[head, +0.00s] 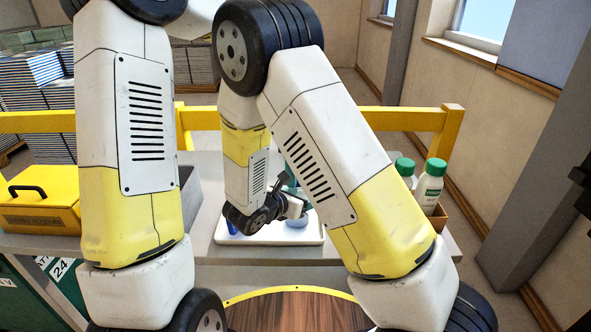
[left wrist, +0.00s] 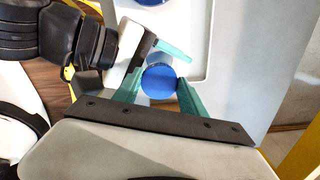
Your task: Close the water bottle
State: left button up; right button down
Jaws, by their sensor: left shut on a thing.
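A round blue thing (left wrist: 159,80), seen from above like a bottle cap, sits between the teal fingers of my left gripper (left wrist: 161,82), which is shut on it. In the head view, my arm mostly covers the grippers above the white tray (head: 310,238). A pale blue round thing (head: 297,221) shows below them.
Another blue thing lies on the tray and shows at the top of the left wrist view (left wrist: 150,2). Two white bottles with green caps (head: 430,185) stand in a brown box (head: 438,219) at right. A yellow case (head: 42,200) and a grey bin (head: 189,195) are at left.

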pick_arm(q)
jog(key=shift+f, duration=0.4)
jog(key=m, duration=0.6)
jog(key=shift+w, duration=0.1)
jog(key=m, duration=0.7)
jog(key=shift+d+m, duration=0.2)
jog(key=shift+m, duration=0.2)
jog(key=m, duration=0.7)
jog(key=shift+d+f, duration=0.1)
jog(key=shift+d, duration=0.05)
jog(key=m, duration=0.2)
jog(key=f+m, duration=0.1)
jog(key=shift+s+d+m, duration=0.2)
jog(key=shift+s+m, duration=0.1)
jog(key=shift+s, duration=0.1)
jog(key=shift+r+m, duration=0.1)
jog(key=shift+m, duration=0.3)
jog(key=shift+w+a+r+m, duration=0.1)
jog(key=shift+w+r+m, duration=0.15)
jog(key=shift+r+m, duration=0.2)
jog(key=o, duration=1.3)
